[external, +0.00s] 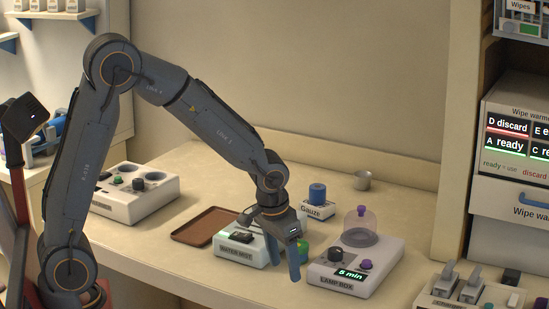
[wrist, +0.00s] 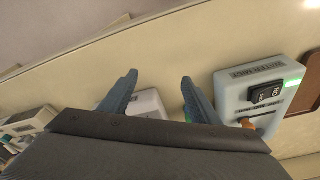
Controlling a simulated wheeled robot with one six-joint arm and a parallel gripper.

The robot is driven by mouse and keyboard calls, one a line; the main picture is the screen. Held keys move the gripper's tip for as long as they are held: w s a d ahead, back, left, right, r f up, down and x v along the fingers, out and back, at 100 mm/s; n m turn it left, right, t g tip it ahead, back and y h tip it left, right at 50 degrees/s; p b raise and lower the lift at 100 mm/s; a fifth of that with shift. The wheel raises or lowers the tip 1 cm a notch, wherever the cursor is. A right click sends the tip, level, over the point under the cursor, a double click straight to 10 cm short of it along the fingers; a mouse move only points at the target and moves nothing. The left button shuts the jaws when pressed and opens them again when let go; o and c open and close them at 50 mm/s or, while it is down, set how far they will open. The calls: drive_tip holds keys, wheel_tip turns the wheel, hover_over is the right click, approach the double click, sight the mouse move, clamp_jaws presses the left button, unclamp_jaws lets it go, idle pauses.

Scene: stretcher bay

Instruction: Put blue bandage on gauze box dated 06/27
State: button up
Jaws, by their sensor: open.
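A blue roll (external: 317,193), which looks like the blue bandage, stands upright on a small white box labelled Gauze (external: 317,211) at the back of the counter. No date is readable on that box. My gripper (external: 287,264) points down, open and empty, in front of the gauze box, between the water mist unit and the lamp box. In the wrist view, my two fingers (wrist: 160,92) are spread apart with nothing held between them. The blue roll and gauze box are not identifiable there.
The water mist unit (external: 232,253) and lamp box (external: 340,278) flank my gripper; the former also shows in the wrist view (wrist: 245,95). A green item (external: 303,250) is partly hidden behind my fingers. A brown tray (external: 199,229) lies left.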

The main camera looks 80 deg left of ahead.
drive_tip(key=s+d+f+m, duration=0.2)
drive_tip(key=s+d, duration=0.3)
drive_tip(key=s, duration=0.3)
drive_tip(key=s+d+f+m+g+h, duration=0.1)
drive_tip(key=s+d+f, duration=0.2)
drive_tip(key=s, duration=0.6)
drive_tip(key=shift+s+d+m, duration=0.3)
drive_tip(key=shift+d+m, duration=0.1)
drive_tip(key=shift+d, duration=0.7)
